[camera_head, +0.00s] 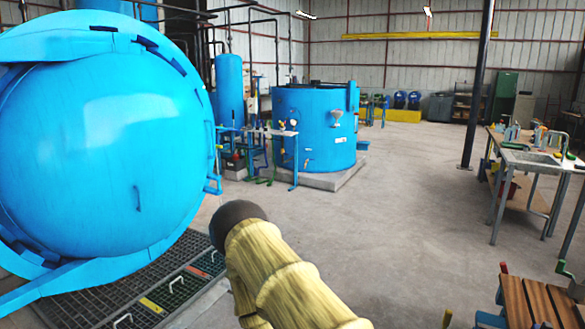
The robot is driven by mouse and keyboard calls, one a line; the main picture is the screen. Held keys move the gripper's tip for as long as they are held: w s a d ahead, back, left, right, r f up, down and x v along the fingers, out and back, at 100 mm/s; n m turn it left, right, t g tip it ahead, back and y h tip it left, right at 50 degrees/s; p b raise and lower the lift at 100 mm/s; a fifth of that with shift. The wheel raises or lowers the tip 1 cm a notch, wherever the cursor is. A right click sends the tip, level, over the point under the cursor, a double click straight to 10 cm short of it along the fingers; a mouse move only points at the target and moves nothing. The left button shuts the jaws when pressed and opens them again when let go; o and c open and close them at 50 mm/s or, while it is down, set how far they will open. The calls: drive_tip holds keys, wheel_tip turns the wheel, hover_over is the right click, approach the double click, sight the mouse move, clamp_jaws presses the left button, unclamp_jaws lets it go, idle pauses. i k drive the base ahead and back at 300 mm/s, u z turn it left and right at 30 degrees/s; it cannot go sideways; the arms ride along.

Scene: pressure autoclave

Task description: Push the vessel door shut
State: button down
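The vessel door (105,150) is a large, glossy blue dome filling the left of the head view, with a small handle on its lower face. A thick blue ring (180,50) with dark slots runs around its edge, and the left side is cut off by the frame. From this angle I cannot tell how wide any gap behind the door is. My arm, in a ribbed straw-coloured cover with a dark rounded end, rises from the bottom centre. It appears right of the door and apart from it in the picture. No gripper fingers show.
A floor grating (150,290) with small handles lies below the door. A blue cylindrical tank (315,125) stands behind on a concrete plinth. A workbench with a sink (530,158) and a wooden slatted seat (535,300) are at right. The central concrete floor (400,210) is clear.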

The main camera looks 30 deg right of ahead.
sight(105, 145)
drive_tip(key=z, duration=0.55)
drive_tip(key=i, duration=3.25)
drive_tip(key=u, duration=0.7)
